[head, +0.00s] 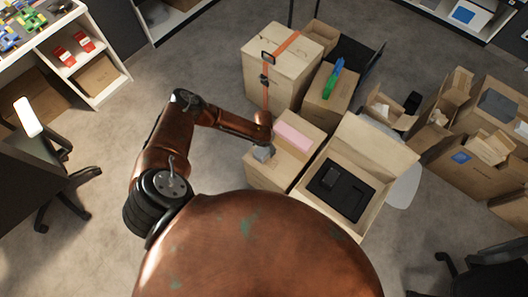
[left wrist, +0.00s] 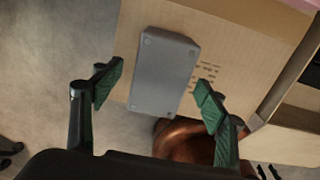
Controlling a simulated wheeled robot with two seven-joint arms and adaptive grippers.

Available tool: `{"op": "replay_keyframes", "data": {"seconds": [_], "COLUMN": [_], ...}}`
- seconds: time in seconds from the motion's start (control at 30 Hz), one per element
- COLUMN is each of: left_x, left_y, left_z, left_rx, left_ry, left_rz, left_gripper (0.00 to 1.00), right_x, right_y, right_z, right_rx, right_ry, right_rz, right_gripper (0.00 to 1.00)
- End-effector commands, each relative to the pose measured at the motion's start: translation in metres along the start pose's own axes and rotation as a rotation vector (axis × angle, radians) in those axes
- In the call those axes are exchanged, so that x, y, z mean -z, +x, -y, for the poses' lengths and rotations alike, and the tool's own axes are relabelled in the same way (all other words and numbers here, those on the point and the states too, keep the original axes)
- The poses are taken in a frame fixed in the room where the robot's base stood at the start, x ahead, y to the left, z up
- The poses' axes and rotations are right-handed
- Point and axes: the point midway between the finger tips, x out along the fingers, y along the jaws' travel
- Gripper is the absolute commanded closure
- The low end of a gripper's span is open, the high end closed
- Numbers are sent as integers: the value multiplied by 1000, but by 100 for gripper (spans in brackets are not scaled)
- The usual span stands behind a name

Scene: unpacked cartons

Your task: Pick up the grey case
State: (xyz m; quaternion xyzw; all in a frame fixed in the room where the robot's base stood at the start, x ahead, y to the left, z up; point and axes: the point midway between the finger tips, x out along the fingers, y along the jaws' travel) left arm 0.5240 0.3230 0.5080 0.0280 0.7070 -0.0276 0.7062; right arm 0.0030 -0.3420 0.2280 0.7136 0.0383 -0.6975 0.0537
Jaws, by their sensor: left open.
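The grey case (left wrist: 163,73) is a flat grey box with small round feet at its corners. In the left wrist view it lies on a brown carton (left wrist: 240,55), at the carton's edge. My left gripper (left wrist: 155,88) is open, with one green-padded finger on each side of the case. The left finger stands clear of it; the right finger is close to its lower right edge, and I cannot tell if it touches. In the head view the grey case (head: 263,153) shows small under my left gripper (head: 264,143). My right gripper is not in view.
An open carton (head: 352,228) with a black insert stands close on the right. A taller carton (head: 281,68) with an orange strap stands behind. Free floor (head: 95,160) lies to the left.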

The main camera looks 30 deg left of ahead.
Motion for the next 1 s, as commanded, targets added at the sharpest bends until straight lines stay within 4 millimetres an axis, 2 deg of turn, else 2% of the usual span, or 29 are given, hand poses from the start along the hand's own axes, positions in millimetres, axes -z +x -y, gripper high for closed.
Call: {"op": "replay_keyframes", "data": {"seconds": [0.1,0.37,1.0], "left_x": [0,0,0], "left_y": [10,10,10], "left_z": [0,0,0], "left_rx": [0,0,0], "left_ry": [0,-1,-1], "left_rz": [0,1,1], "left_gripper": [33,34,78], "right_x": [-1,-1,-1], "right_y": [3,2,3], "right_z": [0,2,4], "right_rx": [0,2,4], "right_ry": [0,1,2], "right_rz": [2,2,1], "right_gripper": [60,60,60]}}
